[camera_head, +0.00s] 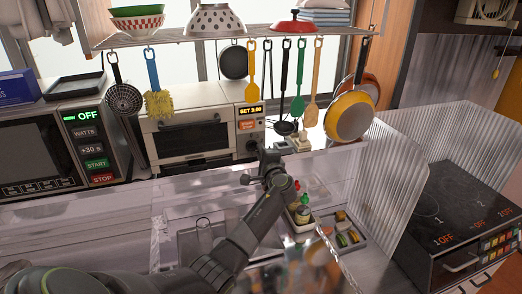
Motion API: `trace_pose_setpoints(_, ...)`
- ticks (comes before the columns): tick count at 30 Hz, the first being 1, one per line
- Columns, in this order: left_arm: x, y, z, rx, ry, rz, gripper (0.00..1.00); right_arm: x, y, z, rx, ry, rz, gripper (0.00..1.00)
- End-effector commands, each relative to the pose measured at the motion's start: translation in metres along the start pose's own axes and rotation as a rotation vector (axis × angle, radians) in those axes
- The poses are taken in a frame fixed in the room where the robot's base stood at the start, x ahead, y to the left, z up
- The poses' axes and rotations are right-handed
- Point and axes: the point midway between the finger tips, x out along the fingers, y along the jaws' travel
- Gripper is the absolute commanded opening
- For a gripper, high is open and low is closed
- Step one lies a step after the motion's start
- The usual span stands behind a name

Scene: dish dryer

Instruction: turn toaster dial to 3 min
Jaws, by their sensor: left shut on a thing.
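The toaster (190,138) is a pale oven-like box with a glass door, standing behind the counter at the middle left. Its small display (250,110) reads "SET 3.00", with an orange button (248,125) below it. The dark toaster dial (252,146) is low on the right of the front panel. My left gripper (263,154) reaches up to this corner from the lower left and is shut at the dial; its fingertips are small and partly blend with the dark dial. My right gripper is not in view.
Utensils and pans hang from a shelf (230,30) above the toaster. A microwave (60,145) showing "OFF" stands at left. Clear panels (185,185) cross in front. A condiment tray (350,236) lies beside my arm. A stove (460,215) is at right.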

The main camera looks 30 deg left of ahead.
Motion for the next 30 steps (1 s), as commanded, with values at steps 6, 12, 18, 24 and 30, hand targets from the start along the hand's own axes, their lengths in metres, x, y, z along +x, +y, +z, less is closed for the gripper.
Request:
trace_pose_setpoints(6, -0.0005, 0.0024, -0.0001, 0.113, 0.001, 0.002, 0.0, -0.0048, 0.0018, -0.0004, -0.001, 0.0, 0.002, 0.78)
trace_pose_setpoints(12, -0.0004, 0.0039, 0.0, 0.167, 0.001, 0.002, 0.0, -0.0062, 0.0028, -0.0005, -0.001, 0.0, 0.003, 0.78)
trace_pose_setpoints(18, -0.0004, 0.0046, 0.0001, 0.186, 0.001, 0.002, 0.0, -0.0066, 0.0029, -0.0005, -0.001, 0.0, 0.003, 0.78)
trace_pose_setpoints(24, -0.0004, 0.0047, 0.0001, 0.186, 0.001, 0.002, 0.0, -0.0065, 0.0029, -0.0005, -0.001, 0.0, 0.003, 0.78)
trace_pose_setpoints(30, -0.0004, 0.0047, 0.0001, 0.185, 0.001, 0.002, 0.2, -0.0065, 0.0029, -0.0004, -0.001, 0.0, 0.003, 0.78)
